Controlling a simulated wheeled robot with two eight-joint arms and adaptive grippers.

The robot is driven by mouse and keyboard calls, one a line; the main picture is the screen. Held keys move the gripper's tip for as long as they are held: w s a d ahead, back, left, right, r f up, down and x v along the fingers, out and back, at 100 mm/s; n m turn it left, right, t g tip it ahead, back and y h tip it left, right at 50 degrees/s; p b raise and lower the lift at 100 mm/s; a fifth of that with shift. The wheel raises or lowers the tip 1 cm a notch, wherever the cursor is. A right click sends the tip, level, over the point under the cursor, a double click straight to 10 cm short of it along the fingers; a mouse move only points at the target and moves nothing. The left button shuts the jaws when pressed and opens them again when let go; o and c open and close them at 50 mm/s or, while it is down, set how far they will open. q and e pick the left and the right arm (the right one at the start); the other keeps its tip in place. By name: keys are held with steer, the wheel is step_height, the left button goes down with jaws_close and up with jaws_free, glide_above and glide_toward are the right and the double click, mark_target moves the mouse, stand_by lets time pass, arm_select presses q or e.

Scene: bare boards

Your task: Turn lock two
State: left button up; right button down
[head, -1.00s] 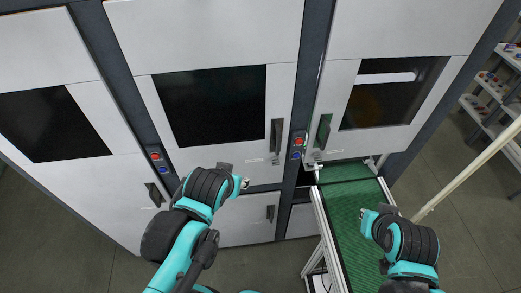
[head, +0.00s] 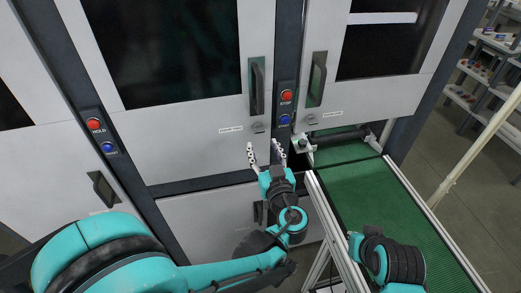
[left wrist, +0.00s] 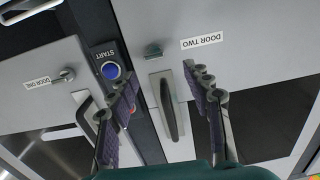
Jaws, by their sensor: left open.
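Lock two, a small grey knob (head: 258,127), sits on the middle door (head: 200,150), low beside its label and below the dark handle (head: 257,86). In the left wrist view, which is upside down, the lock (left wrist: 153,50) is beside the "DOOR TWO" label (left wrist: 201,41). My left gripper (head: 265,150) is open and empty, just below the lock in the head view, its fingers pointing up at the door. In the left wrist view the lock shows beyond and between the two fingertips, apart from them. My right gripper (head: 356,242) is at the lower right, its fingers barely visible.
A red stop button (head: 287,96) and a blue start button (head: 284,119) are on the dark post right of the lock. Door one's lock (head: 312,119) is farther right. A green conveyor (head: 390,205) with metal rails runs below door one. Shelves stand at the far right.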

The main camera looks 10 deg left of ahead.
mark_target(260, 132)
arm_select(q)
steer(key=x, duration=0.5)
steer(key=b+x, duration=0.1)
steer(key=x, duration=0.1)
steer(key=shift+w+d, duration=0.25)
steer(key=shift+w, duration=0.2)
steer(key=shift+c, duration=0.3)
jaws_close()
